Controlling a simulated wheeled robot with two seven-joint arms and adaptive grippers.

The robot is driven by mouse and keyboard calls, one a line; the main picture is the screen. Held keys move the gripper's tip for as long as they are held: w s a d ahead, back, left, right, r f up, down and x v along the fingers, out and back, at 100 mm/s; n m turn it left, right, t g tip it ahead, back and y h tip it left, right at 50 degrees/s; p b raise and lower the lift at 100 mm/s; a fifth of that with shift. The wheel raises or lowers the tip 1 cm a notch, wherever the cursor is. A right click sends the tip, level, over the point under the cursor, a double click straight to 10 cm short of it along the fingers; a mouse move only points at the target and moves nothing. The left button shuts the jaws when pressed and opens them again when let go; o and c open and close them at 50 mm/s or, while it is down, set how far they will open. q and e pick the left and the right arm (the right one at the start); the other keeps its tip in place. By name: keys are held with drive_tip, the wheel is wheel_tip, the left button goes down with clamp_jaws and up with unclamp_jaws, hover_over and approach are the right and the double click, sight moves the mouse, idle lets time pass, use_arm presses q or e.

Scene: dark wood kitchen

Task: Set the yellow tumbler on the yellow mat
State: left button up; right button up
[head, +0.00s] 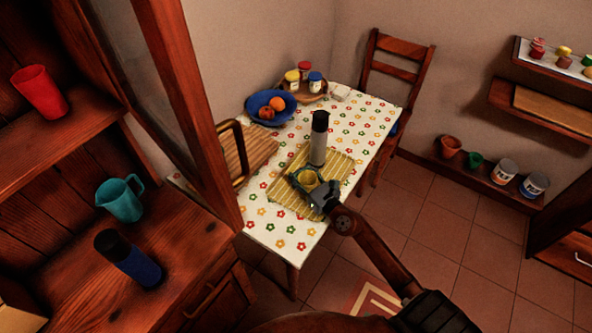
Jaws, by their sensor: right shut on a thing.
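The yellow tumbler (308,178) is between the fingers of my right gripper (308,183), which is shut on it. The gripper and tumbler are over the yellow striped mat (285,192) on the flowered table. I cannot tell whether the tumbler's base touches the mat. The fingers and wrist hide part of the tumbler and the mat's right front part. A grey bottle with a black top (318,145) stands upright on or at the far part of the mat, just behind the tumbler. My left gripper is not in view.
The table (290,232) also holds a blue fruit bowl (256,108), a tray with several jars (312,96) and a wooden board (250,152). A chair (398,75) stands behind. A cabinet on the left, with its door open, holds a red cup (40,92), teal pitcher (122,200) and blue bottle (130,260).

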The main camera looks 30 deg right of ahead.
sight(313, 187)
drive_tip(key=shift+f, duration=0.1)
drive_tip(key=o, duration=1.7)
drive_tip(key=shift+c, duration=0.2)
drive_tip(key=shift+r, duration=0.25)
drive_tip(key=s+b, duration=0.1)
drive_tip(key=s, duration=0.6)
drive_tip(key=s+b, duration=0.1)
drive_tip(key=s, duration=0.2)
drive_tip(key=shift+s+d+f+b, duration=0.25)
drive_tip(key=shift+s+f+b, duration=0.05)
drive_tip(key=shift+f, duration=0.05)
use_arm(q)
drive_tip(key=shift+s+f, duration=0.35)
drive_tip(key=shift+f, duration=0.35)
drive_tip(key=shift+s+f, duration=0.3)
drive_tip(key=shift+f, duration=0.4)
use_arm(e)
drive_tip(key=shift+s+r, duration=0.25)
drive_tip(key=shift+s, duration=0.5)
